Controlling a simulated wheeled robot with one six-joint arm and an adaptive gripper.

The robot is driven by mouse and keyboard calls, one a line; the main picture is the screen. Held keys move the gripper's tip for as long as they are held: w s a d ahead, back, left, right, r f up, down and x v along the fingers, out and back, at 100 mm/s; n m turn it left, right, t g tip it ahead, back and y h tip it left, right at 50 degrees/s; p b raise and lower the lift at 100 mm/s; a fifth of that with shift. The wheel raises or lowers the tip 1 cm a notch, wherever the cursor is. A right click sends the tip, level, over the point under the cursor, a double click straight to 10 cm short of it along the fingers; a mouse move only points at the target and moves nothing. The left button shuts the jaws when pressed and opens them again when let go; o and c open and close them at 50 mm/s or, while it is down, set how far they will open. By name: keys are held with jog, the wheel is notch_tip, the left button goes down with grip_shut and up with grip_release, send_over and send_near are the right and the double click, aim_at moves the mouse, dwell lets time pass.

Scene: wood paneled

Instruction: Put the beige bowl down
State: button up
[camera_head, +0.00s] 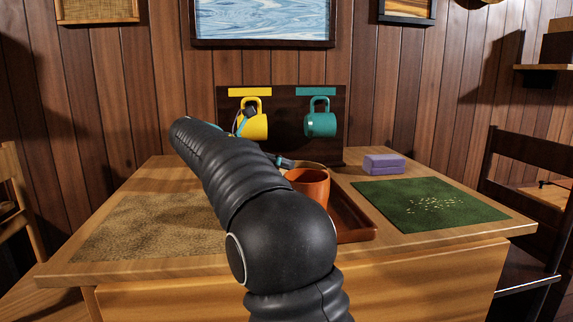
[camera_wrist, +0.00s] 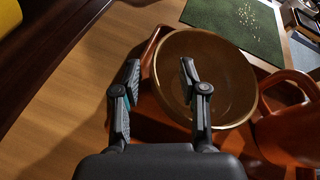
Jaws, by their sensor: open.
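The beige bowl (camera_wrist: 228,72) sits upright on the orange-brown tray (camera_head: 352,217), as the wrist view shows. In the head view only a strip of its rim (camera_head: 308,164) shows behind the orange mug (camera_head: 311,186) and my arm. My gripper (camera_wrist: 158,68) is open at the bowl's left side in the wrist view. One finger is outside the rim and the other is over the bowl's inside. I cannot tell whether either finger touches the wall.
The orange mug is close beside the bowl in the wrist view (camera_wrist: 288,132). Yellow (camera_head: 254,126) and teal (camera_head: 320,124) mugs hang on a dark rack behind. A purple block (camera_head: 381,164) and a green mat (camera_head: 425,207) lie at right. A tan mat (camera_head: 150,225) lies at left.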

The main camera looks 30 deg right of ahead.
jog(key=p+v, duration=0.2)
jog(key=v, duration=0.8)
jog(key=shift+p, duration=0.4)
